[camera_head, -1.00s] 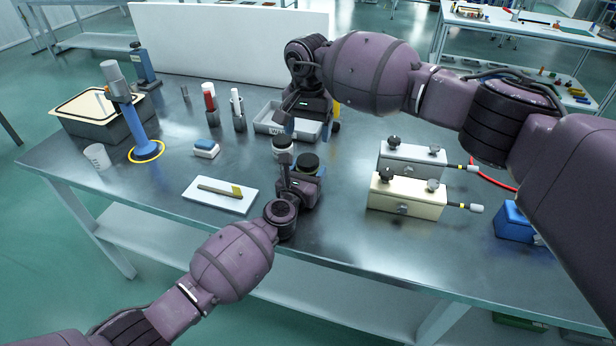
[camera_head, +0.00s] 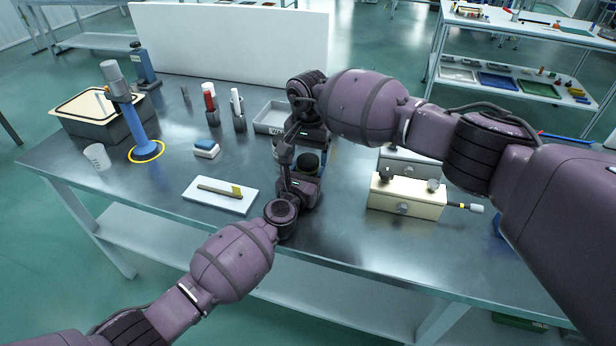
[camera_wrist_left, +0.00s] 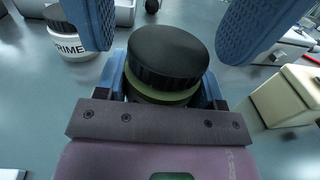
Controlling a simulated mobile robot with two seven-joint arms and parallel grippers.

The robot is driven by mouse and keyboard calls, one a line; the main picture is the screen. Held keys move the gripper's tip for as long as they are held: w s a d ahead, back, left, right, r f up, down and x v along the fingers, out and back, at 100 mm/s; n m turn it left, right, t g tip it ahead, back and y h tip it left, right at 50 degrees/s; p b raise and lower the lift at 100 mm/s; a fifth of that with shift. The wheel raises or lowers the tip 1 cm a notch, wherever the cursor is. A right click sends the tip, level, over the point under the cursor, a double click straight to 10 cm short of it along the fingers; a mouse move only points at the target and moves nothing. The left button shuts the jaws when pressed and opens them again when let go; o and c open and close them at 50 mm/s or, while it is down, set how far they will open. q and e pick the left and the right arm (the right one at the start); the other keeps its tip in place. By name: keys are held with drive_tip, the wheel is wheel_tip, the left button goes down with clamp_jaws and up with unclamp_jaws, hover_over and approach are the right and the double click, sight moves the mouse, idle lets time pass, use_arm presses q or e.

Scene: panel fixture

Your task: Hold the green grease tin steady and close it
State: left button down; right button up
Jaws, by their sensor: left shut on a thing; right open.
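The green grease tin (camera_wrist_left: 166,98) is in the left wrist view, with a wide black lid (camera_wrist_left: 168,52) on top. A green band shows beneath the lid; I cannot tell whether the lid is fully tight. My left gripper (camera_head: 306,176) is shut on the tin, its blue fingers on either side of it. In the head view the dark lid (camera_head: 309,160) shows just behind that gripper. My right gripper (camera_head: 297,147) is open above the tin. Its two blue fingers (camera_wrist_left: 178,22) hang apart on either side of the lid in the left wrist view, not visibly touching it.
A white jar (camera_wrist_left: 70,42) lettered "PRIME" stands close to the left of the tin. A grey tray (camera_head: 270,117) is behind. A cream box with knobs (camera_head: 405,196) stands to the right. A white board with a brush (camera_head: 215,203) lies left.

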drive_tip(key=shift+f, duration=0.45)
drive_tip(key=c, duration=0.9)
drive_tip(key=m, duration=0.6)
drive_tip(key=shift+m, duration=0.3)
drive_tip(key=shift+c, duration=0.3)
drive_tip(key=o, duration=1)
drive_tip(key=shift+r, duration=2.3)
